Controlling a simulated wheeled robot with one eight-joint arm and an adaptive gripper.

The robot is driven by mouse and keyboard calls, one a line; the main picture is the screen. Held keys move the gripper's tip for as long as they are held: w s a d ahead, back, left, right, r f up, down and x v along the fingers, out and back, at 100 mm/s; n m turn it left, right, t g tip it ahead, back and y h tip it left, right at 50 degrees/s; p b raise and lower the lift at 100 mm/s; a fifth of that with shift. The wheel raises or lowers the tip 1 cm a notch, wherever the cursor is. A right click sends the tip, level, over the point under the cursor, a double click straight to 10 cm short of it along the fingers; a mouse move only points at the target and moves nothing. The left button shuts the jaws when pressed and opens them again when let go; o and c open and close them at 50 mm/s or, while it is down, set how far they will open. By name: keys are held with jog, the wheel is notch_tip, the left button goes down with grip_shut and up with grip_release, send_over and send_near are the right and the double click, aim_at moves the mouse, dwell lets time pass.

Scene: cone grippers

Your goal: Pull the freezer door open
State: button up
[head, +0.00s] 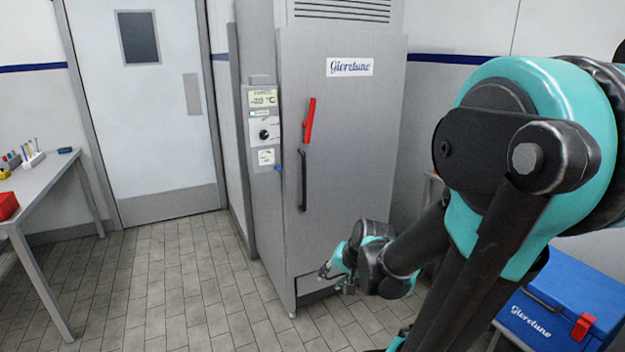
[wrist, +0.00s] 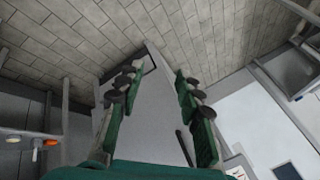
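The freezer (head: 265,210) is a tall grey cabinet, and its door (head: 355,150) looks shut. A slightly tilted red lever (head: 309,120) is on the door's left side. A dark vertical handle (head: 303,180) is below it. My gripper (head: 334,279) is low in front of the door, below and right of the handle. In the wrist view my gripper (wrist: 157,76) is open with nothing between its fingers. The door (wrist: 158,115) shows beyond them, and the dark handle (wrist: 185,147) shows near the right finger, apart from it.
A control panel (head: 264,130) is on the freezer's left side. A blue cool box (head: 565,310) stands at the lower right. A table (head: 45,185) with small items is at the left. A closed room door (head: 150,120) is behind. The tiled floor (head: 170,280) left of the freezer is clear.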

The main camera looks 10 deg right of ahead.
jog(key=w+a+r+m+t+y, duration=0.25)
jog(key=w+m, duration=0.35)
jog(key=w, duration=0.5)
jog(key=m+t+y, duration=0.4)
jog(key=m+t, duration=0.4)
jog(key=m, duration=1.1)
send_near(305, 184)
jog(key=shift+h, duration=0.35)
jog(key=x, duration=1.1)
jog(key=shift+r, duration=0.15)
jog(key=shift+c, duration=0.5)
jog(key=shift+s, duration=0.1)
grip_shut()
